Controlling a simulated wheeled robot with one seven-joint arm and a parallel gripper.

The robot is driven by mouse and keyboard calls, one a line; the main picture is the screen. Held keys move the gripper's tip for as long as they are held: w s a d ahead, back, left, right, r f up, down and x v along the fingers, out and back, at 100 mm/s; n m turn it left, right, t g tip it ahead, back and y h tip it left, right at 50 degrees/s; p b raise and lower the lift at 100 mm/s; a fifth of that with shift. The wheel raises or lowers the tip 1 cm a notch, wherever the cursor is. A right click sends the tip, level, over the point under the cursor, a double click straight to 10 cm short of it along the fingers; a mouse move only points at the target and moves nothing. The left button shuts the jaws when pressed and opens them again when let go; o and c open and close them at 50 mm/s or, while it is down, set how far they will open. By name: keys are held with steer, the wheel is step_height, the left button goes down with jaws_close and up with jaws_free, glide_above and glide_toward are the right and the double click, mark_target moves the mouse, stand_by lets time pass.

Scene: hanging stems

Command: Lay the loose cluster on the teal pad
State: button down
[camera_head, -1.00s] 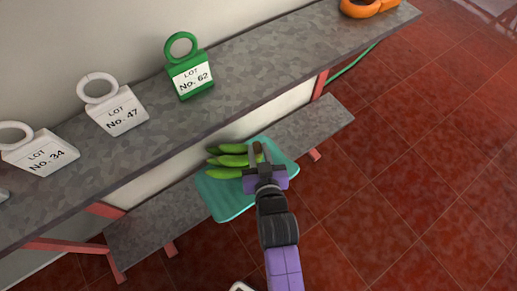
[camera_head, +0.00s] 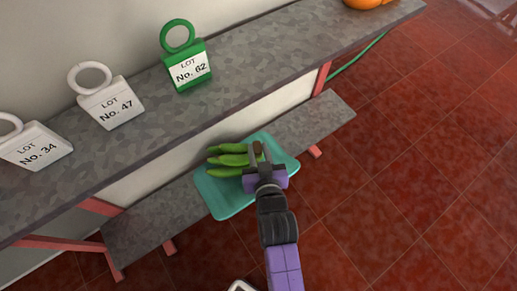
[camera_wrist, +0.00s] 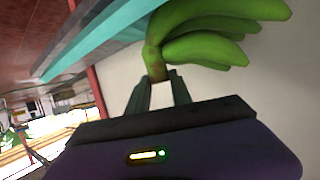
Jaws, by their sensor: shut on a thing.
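The loose cluster (camera_head: 229,160) is a bunch of green bananas. It shows over the teal pad (camera_head: 231,205), which lies on the lower grey shelf, in the head view. My gripper (camera_head: 257,155) is shut on the stem end of the cluster, at the pad's right part. In the wrist view the cluster (camera_wrist: 215,30) rises from between the fingers (camera_wrist: 160,95), and the pad's teal edge (camera_wrist: 105,40) runs beside it. I cannot tell whether the bananas touch the pad.
The upper grey shelf (camera_head: 260,88) overhangs behind the pad. On it stand a green tag block (camera_head: 186,68), two white tag blocks (camera_head: 112,104) and an orange object (camera_head: 366,3). The lower shelf (camera_head: 318,118) is bare right of the pad. Red brackets (camera_head: 322,78) hold the shelves.

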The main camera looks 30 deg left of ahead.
steer(key=c, duration=1.1)
jaws_free()
steer(key=shift+f, duration=0.15)
steer(key=shift+o, duration=0.2)
steer(key=shift+s+f, duration=0.1)
steer(key=shift+f, duration=0.05)
steer(key=p+v, duration=0.2)
steer(key=v, duration=0.5)
steer(key=shift+s+d+r, duration=0.15)
steer(key=shift+d+r, duration=0.1)
steer(key=shift+r, duration=0.1)
